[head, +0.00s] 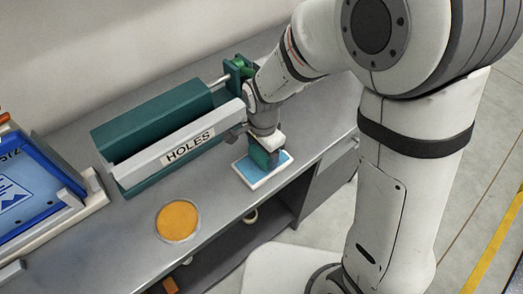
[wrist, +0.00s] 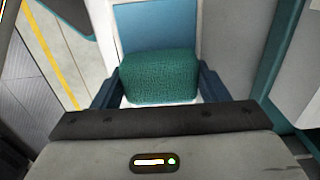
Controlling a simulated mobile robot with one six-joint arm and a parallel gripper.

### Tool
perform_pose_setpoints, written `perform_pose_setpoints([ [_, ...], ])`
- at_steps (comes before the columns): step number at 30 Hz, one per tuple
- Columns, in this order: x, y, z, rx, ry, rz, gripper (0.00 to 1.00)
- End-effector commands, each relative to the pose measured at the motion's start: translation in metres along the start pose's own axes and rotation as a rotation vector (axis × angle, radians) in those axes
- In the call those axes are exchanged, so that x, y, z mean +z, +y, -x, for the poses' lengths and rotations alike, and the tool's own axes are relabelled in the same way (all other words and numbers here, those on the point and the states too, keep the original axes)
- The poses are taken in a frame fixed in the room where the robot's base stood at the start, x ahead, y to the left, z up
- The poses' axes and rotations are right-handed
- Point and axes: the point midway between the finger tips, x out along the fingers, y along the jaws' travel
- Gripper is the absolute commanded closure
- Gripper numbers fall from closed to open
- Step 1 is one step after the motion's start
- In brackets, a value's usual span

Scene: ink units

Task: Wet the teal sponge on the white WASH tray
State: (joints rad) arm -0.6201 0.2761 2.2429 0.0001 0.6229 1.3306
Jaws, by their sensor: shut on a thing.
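My gripper (head: 265,150) is shut on the teal sponge (wrist: 160,78), with one finger at each side of it in the wrist view. In the head view the sponge (head: 261,158) hangs below the gripper over the white tray (head: 256,180), which has a blue inner surface. The tray (wrist: 150,30) also shows beyond and below the sponge in the wrist view. The sponge is at or very close to the blue surface; I cannot tell whether it touches. Part of the tray is hidden by the sponge and gripper. No WASH lettering is readable.
A dark green and grey unit marked HOLES (head: 188,146) stands left of the tray. A round orange pad (head: 178,220) lies on the grey bench near its front edge. A blue framed screen (head: 30,195) is at the far left. Bare bench lies between pad and tray.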

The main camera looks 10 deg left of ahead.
Motion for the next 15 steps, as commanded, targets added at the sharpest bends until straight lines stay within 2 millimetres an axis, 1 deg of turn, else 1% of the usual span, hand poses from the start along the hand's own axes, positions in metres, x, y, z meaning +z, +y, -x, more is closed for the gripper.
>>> perform_pose_setpoints([
  [15, 0.0005, -0.0002, -0.0057, 0.0, 0.0, 0.001, 0.51],
])
